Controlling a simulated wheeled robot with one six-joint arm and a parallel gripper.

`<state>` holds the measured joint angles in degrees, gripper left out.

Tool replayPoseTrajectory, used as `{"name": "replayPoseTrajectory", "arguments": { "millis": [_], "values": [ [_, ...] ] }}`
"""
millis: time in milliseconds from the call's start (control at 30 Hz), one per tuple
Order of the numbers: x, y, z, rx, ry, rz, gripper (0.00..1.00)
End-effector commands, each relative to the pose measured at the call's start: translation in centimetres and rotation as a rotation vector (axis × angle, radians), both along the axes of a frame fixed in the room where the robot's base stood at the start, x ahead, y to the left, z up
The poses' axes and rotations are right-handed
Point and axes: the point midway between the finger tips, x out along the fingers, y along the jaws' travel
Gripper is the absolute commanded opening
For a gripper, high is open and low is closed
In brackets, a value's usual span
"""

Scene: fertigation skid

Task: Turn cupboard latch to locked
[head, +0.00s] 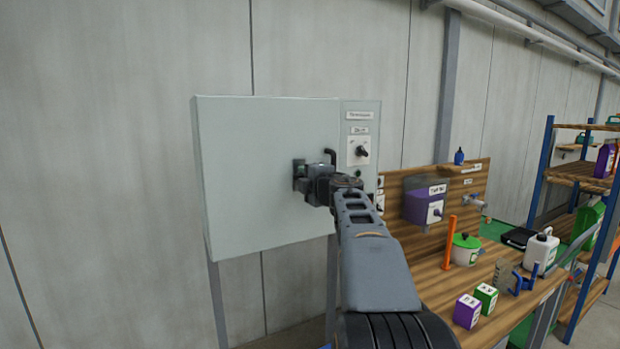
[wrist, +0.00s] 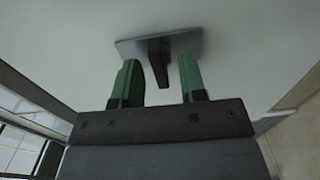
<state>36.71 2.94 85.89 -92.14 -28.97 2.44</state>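The cupboard (head: 265,170) is a pale grey box on legs against the wall, with its door shut. Its latch is a dark lever (wrist: 158,62) on a grey plate (wrist: 185,43) in the wrist view. In the head view my gripper mostly hides the latch, and only part of the plate (head: 298,170) shows. My gripper (wrist: 158,80) has green fingers, one on each side of the lever. They are open, with a visible gap between each finger and the lever. In the head view my gripper (head: 305,178) is close to the door's right part.
A control strip with a black rotary switch (head: 362,151) is right of the door, and a black bent handle (head: 331,154) shows above my wrist. A wooden workbench (head: 440,285) with a purple box, pot, white jug and small cartons stands at right. Bare wall is left.

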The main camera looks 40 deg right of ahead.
Motion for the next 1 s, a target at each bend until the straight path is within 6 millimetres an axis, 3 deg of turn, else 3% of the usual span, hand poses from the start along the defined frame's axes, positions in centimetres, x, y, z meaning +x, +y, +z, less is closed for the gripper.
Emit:
{"name": "replayPoseTrajectory", "arguments": {
  "millis": [200, 600, 700, 733, 1000],
  "values": [
    [0.0, 0.0, 0.0, 0.0, 0.0, 0.0, 0.36],
    [0.0, 0.0, 0.0, 0.0, 0.0, -0.001, 0.0],
    [0.0, 0.0, 0.0, 0.0, 0.0, 0.0, 0.0],
    [0.0, -1.4, -0.1, 0.0, 0.0, -0.004, 0.0],
    [0.0, 0.0, 0.0, -0.051, 0.007, 0.0, 0.0]
  ]
}}
